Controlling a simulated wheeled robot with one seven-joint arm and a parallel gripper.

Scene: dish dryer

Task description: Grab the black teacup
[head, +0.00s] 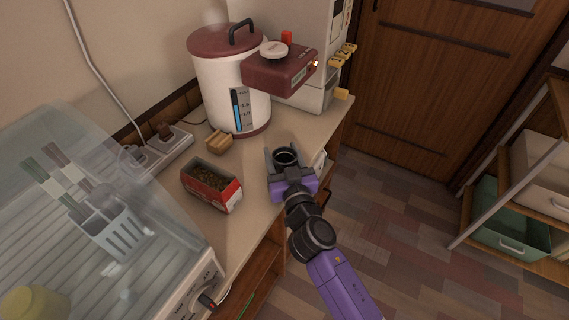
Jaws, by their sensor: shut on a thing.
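The black teacup (287,156) is at the far end of my arm in the head view, over the right part of the counter. It looks small, dark and round, with its rim facing up. My gripper (285,160) is shut on it, with one finger on each side. The gripper's body hides the lower part of the cup, so I cannot tell whether it touches the counter.
A white urn with a maroon lid (226,85) stands behind the gripper. A red open box (211,186) and a small wooden block (218,141) are to the left. A clear-covered dish dryer (95,220) fills the left. Floor lies to the right.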

